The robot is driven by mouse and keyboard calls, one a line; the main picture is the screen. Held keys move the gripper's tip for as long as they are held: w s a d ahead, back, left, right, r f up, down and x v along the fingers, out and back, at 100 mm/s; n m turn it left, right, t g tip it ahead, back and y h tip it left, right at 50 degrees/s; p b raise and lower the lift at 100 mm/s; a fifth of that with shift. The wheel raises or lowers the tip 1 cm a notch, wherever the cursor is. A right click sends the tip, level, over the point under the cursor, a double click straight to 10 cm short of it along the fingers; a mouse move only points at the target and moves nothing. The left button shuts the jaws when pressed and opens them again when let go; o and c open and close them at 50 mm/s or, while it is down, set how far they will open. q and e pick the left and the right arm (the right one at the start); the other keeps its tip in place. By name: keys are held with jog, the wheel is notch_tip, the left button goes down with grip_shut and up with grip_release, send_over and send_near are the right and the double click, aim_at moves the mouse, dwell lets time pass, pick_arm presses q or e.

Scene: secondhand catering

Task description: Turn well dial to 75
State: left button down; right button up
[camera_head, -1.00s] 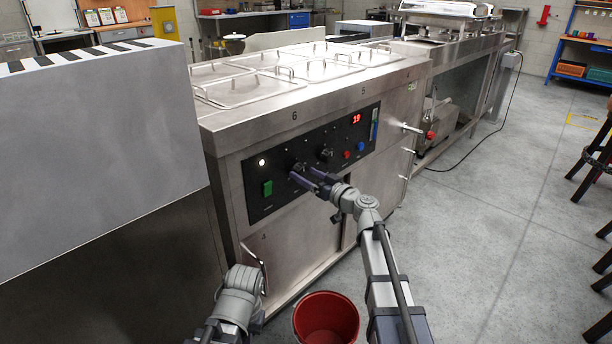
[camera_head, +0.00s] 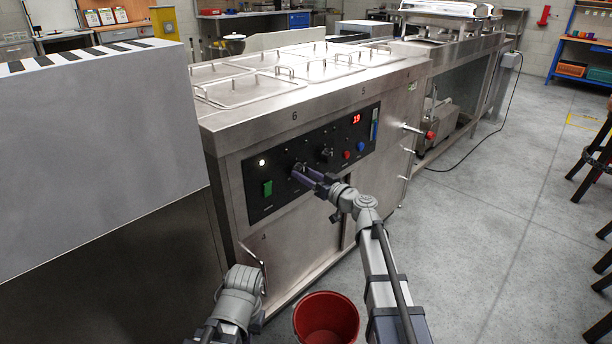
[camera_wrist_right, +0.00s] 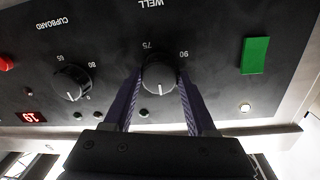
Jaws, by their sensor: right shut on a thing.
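The well dial (camera_wrist_right: 160,75) is a round black knob on a black control panel, between the printed marks 75 and 90, under the word WELL. The wrist view is upside down. My right gripper (camera_wrist_right: 160,88) is shut on the dial, with one dark ribbed finger on each side of it. A pale pointer line shows on the knob, but its exact reading is hard to tell. In the head view my right gripper (camera_head: 298,173) reaches the panel and hides most of the dial. My left arm shows at the lower left, its gripper out of view.
The cupboard dial (camera_wrist_right: 72,82) is a similar knob beside it. A green switch (camera_head: 267,188), red and blue buttons and a red digital display (camera_head: 356,119) share the panel. A red bucket (camera_head: 326,318) stands on the floor below. A grey block (camera_head: 100,150) stands at left.

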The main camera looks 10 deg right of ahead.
jog(key=shift+c, duration=1)
